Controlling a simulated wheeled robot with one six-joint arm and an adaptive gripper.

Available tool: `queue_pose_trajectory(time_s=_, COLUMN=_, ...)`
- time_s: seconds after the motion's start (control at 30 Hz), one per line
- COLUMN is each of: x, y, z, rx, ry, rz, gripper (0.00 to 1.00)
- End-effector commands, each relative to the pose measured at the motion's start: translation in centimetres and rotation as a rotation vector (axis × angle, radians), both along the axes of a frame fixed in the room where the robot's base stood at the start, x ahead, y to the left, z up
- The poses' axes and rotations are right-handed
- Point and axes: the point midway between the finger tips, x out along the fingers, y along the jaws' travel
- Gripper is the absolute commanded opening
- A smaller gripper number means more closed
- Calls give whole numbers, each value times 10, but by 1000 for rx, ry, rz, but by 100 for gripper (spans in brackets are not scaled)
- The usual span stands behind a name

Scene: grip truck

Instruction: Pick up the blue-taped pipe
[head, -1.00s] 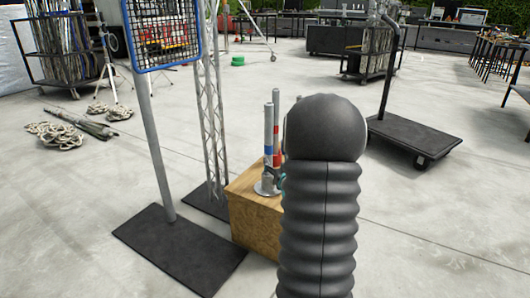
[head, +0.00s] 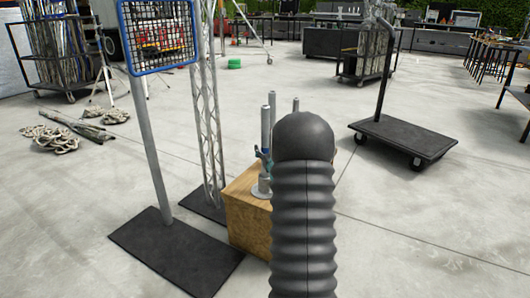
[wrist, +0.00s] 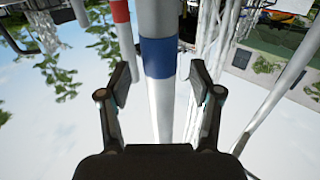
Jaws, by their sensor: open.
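The blue-taped pipe is a light grey upright tube with a blue band, and it shows in the wrist view (wrist: 160,58). It runs between the two open fingers of my gripper (wrist: 160,84), with a visible gap on each side. In the head view the blue-taped pipe (head: 265,128) stands on a wooden box (head: 245,222). A finger of my gripper (head: 263,156) shows beside it there, while my dark ribbed arm hides the rest. A red-taped pipe (wrist: 121,12) stands close by at the upper left of the wrist view.
Another pipe top (head: 295,104) shows behind my arm. A blue-framed mesh sign (head: 160,68) on a black base (head: 175,255) and a lattice truss (head: 207,130) stand left of the box. A platform cart (head: 405,137) is at the right. Open floor lies between.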

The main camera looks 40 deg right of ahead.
Motion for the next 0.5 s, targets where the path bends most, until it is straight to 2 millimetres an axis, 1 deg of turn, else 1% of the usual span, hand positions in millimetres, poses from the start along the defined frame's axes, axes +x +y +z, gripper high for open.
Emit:
queue_pose_trajectory(time_s=0.03, x=7, y=-3, z=0, rx=0, ry=-1, rz=1, gripper=64)
queue_pose_trajectory(time_s=0.1, x=14, y=-5, z=0, rx=-1, ry=-1, rz=0, gripper=64)
queue_pose_trajectory(time_s=0.2, x=19, y=-8, z=0, rx=-1, ry=0, rz=0, gripper=64)
queue_pose_trajectory(time_s=0.43, x=19, y=-8, z=0, rx=-1, ry=0, rz=-1, gripper=64)
queue_pose_trajectory(time_s=0.47, x=19, y=-8, z=0, rx=-1, ry=0, rz=-1, gripper=59)
queue_pose_trajectory(time_s=0.5, x=19, y=-8, z=0, rx=-1, ry=0, rz=-1, gripper=49)
